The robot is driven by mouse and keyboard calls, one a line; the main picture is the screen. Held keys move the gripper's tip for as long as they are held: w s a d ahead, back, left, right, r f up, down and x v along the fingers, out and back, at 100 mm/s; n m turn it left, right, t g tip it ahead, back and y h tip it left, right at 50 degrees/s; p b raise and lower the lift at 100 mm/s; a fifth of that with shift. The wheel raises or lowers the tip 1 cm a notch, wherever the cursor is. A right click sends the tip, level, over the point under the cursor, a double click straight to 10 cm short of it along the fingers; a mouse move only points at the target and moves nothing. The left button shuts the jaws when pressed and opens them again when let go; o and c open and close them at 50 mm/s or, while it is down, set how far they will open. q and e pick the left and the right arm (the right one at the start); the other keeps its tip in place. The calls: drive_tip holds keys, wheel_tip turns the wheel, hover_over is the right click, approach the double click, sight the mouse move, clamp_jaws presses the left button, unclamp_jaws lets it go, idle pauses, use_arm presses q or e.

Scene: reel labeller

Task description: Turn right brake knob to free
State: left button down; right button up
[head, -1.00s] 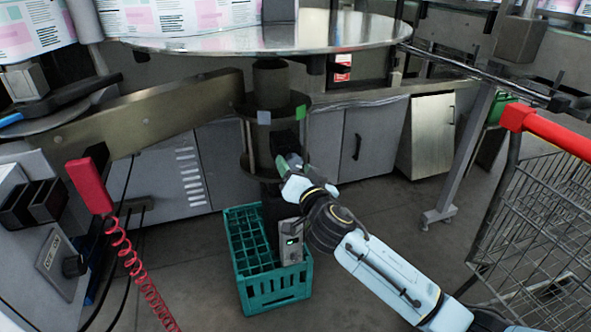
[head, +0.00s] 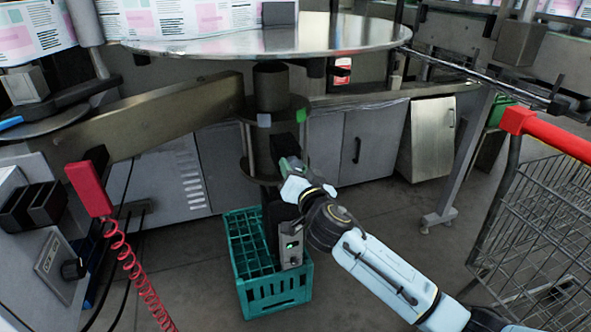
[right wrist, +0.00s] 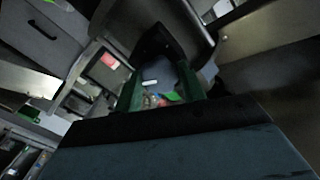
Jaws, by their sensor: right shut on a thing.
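My right gripper (head: 287,163) reaches in from the right to the dark post (head: 273,130) under the round steel table. It is shut on a small dark part at the side of the post, taken to be the right brake knob, which is mostly hidden by the fingers in the head view. In the right wrist view the gripper's green fingers (right wrist: 160,95) stand either side of a dark part. A small pale label and green and red marks show between them. I cannot read the knob's setting. My left gripper is not in view.
A green crate (head: 275,291) stands on the floor below the gripper. The round steel table (head: 270,42) overhangs it. A shopping cart (head: 535,225) is at right. At left are a control box with a black knob (head: 73,269) and a red handset (head: 90,188) on a coiled cord.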

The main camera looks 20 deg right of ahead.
drive_tip(key=shift+n, duration=0.6)
drive_tip(key=shift+n+p, duration=0.4)
drive_tip(key=n+p, duration=0.3)
drive_tip(key=n, duration=0.5)
drive_tip(key=shift+n+p, duration=0.4)
drive_tip(key=shift+n, duration=0.6)
drive_tip(key=n+p, duration=0.1)
drive_tip(key=n, duration=0.4)
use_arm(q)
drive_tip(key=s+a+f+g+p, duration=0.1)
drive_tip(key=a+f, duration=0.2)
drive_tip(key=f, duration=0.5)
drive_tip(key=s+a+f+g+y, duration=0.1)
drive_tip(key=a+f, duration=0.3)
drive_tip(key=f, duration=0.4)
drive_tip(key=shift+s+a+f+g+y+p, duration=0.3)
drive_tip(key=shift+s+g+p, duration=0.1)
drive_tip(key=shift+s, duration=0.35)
use_arm(e)
drive_tip(key=n, duration=0.6)
drive_tip(key=shift+n, duration=0.3)
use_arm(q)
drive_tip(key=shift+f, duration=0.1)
use_arm(e)
drive_tip(key=o, duration=1)
